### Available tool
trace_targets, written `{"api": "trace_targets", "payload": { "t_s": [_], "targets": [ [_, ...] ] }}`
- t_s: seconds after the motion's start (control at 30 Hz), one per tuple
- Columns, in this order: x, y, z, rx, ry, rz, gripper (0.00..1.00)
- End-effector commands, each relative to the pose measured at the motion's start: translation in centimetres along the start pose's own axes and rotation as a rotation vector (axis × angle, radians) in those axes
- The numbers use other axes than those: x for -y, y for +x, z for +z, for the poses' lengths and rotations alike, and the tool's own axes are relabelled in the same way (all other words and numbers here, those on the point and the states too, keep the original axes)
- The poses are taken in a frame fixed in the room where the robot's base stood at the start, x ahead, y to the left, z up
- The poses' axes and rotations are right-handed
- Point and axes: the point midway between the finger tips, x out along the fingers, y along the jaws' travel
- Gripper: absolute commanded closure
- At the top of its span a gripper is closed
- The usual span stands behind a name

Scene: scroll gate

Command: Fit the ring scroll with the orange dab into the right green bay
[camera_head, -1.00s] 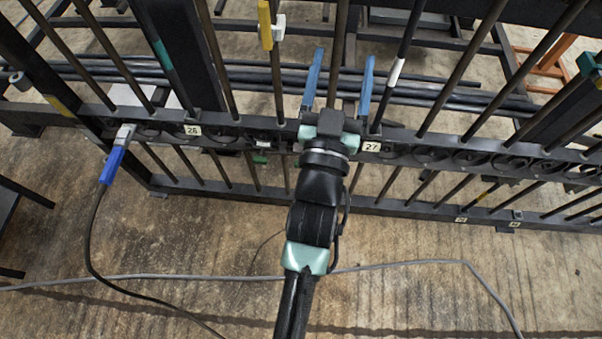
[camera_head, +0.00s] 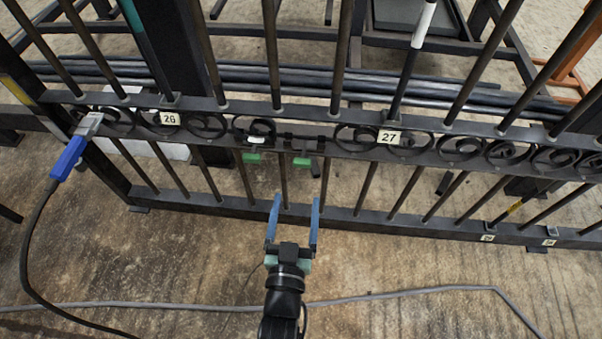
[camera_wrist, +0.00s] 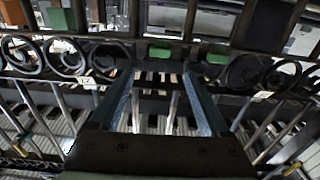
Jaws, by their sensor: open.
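The gate's scroll band (camera_head: 450,150) runs across the head view. Two green tabs mark the bays between plates 26 and 27: the left green tab (camera_head: 252,158) and the right green tab (camera_head: 302,161). A dark scroll (camera_head: 254,130) with a pale dab sits above the left tab. Above the right tab I see dark brackets and no scroll. I cannot make out an orange-dabbed ring scroll in any view. My gripper (camera_head: 295,204) is open with nothing seen between its blue fingers, in front of the lower rail. The wrist view shows the fingers (camera_wrist: 165,100) below both green tabs.
Label plates 26 (camera_head: 169,118) and 27 (camera_head: 389,137) flank the bays. Upright bars cross the band. A blue-handled tool (camera_head: 70,158) with a dark cable hangs at the left. A grey cable (camera_head: 420,291) lies on the floor. The floor in front is otherwise mostly clear.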

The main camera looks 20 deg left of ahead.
Motion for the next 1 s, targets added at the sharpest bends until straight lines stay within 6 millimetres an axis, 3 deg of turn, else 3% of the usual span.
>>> {"api": "trace_targets", "payload": {
  "t_s": [0.2,0.4,0.87,1.0],
  "targets": [
    [-0.2,4.9,0.4,-0.004,0.000,0.003,0.20],
    [-0.1,7.7,0.2,-0.002,0.002,0.003,0.20],
    [-0.1,8.8,0.0,0.001,0.000,0.001,0.20],
    [-0.1,8.8,0.0,0.001,0.000,0.001,0.45]
  ]
}}
